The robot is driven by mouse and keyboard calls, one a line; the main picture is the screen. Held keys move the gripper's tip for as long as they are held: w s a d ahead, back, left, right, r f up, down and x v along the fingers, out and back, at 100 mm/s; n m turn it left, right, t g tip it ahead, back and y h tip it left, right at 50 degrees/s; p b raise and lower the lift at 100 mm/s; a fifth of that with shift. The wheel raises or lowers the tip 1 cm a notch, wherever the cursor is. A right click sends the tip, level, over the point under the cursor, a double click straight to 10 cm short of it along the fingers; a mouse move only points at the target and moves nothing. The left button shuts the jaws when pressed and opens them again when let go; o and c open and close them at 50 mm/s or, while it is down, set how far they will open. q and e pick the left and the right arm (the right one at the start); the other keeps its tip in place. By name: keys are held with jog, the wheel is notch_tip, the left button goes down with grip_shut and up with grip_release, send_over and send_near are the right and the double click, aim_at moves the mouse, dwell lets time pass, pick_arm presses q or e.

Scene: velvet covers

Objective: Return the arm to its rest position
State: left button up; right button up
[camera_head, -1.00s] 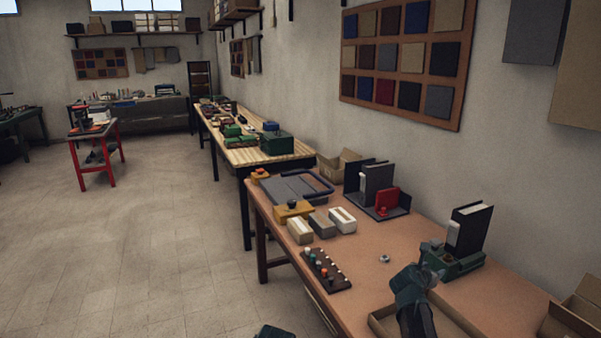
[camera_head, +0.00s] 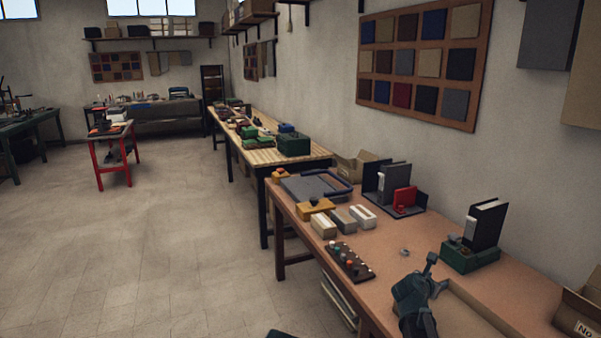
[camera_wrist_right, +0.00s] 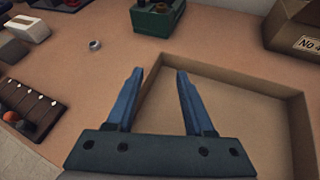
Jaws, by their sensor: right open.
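My right gripper (camera_head: 437,273) is above the right part of the brown workbench (camera_head: 383,262), over the edge of a shallow tray (camera_head: 474,309). In the right wrist view its two blue-grey fingers (camera_wrist_right: 160,72) stand apart with nothing between them. The tray (camera_wrist_right: 303,125) lies beneath and beyond them. A green block (camera_head: 470,257) holding an upright black binder (camera_head: 485,225) stands beyond the gripper, apart from it; the block (camera_wrist_right: 157,20) also shows in the wrist view. My left gripper cannot be made out.
A small metal ring (camera_head: 404,253), a dark strip with several knobs (camera_head: 351,262) and three boxes, one a white box (camera_head: 363,217), lie left of the gripper. A cardboard box (camera_head: 580,318) stands at the right. Bare bench top lies around the ring.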

jog(key=s+a+f+m+g+y+p, duration=0.2)
jog(key=s+a+m+g, duration=0.1)
jog(key=s+a+m, duration=0.4)
jog(key=s+a+f+m+g+y+p, duration=0.1)
jog(key=s+a+m+g+y+p, duration=0.1)
jog(key=s+a+m, duration=0.5)
jog(key=s+a+f+m+g+y+p, duration=0.2)
jog(key=s+a+m+g+y, duration=0.2)
jog(key=s+a, duration=1.2)
jog(key=a+m, duration=0.3)
jog(key=a, duration=0.1)
jog(key=shift+f+m+p, duration=0.3)
jog(key=shift+m, duration=0.1)
